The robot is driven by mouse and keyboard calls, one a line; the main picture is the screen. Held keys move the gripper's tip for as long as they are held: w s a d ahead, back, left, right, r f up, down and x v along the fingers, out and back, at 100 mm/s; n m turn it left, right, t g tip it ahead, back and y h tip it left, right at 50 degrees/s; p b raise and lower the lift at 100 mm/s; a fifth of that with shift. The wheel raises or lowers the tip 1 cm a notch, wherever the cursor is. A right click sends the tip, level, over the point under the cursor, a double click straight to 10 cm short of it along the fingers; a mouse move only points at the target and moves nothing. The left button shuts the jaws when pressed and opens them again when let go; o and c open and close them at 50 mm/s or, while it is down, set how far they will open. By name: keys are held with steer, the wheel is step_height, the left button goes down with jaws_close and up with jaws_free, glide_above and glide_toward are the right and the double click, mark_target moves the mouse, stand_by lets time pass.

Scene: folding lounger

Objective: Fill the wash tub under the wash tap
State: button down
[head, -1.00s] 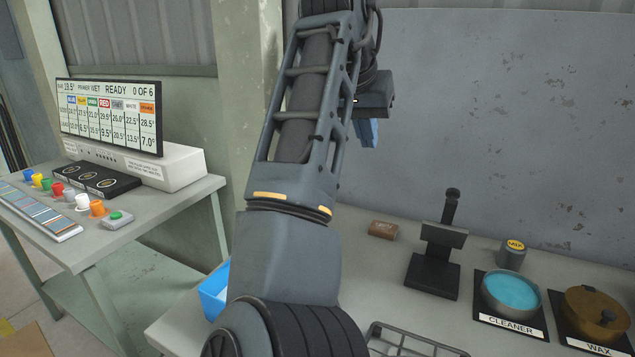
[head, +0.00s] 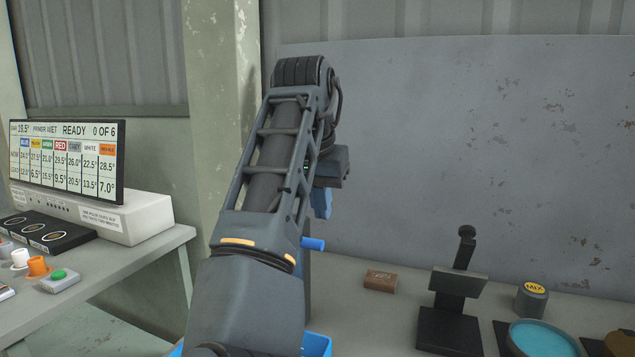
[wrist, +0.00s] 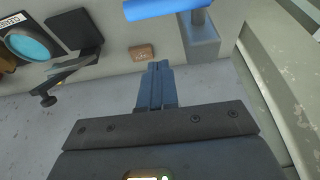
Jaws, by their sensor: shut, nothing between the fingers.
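The wash tap shows in the head view as a blue spout (head: 314,243) on a grey post, partly behind my arm. In the wrist view the blue spout (wrist: 165,8) and its grey post (wrist: 199,45) are at the top edge. A blue tub (head: 317,344) stands low in the head view, mostly hidden by my arm and cut by the frame edge; its inside is not visible. My gripper (head: 321,210) has blue fingers and hangs above the tap, apart from it. In the wrist view my gripper (wrist: 158,66) is shut and empty.
A reddish-brown block (head: 380,281), a black stand (head: 455,300), a MIX jar (head: 531,299) and a cleaner dish (head: 543,340) stand on the grey bench to the right. A side table (head: 130,262) with a display (head: 67,158) is at left. A wall panel (head: 480,150) closes the back.

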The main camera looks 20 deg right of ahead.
steer(key=shift+s+a+f, duration=1.15)
steer(key=shift+s, duration=0.05)
